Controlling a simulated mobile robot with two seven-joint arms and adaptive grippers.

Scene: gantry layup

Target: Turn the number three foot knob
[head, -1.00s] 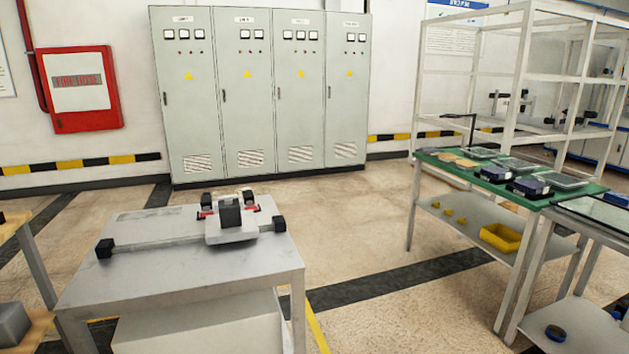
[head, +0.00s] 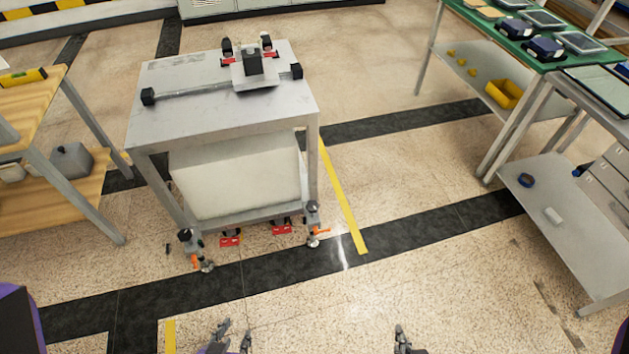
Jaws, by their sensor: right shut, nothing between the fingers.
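A grey metal table (head: 222,113) stands left of centre. Its near legs end in levelling feet with dark knobs and orange levers: a left foot knob (head: 186,236) and a right foot knob (head: 313,207). I cannot read any numbers, so I cannot tell which knob is number three. The far feet are hidden. My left gripper (head: 233,337) is at the bottom edge, its fingers apart and empty, in front of the table and away from its feet. My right gripper (head: 402,338) is at the bottom edge further right, shut and empty, also apart from the feet.
Red blocks (head: 230,241) sit low between the near feet. A slide fixture (head: 250,68) lies on the tabletop. A wooden bench (head: 30,105) stands left, and a green-topped bench (head: 480,28) and grey bench (head: 575,235) stand right. The floor before the table is clear.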

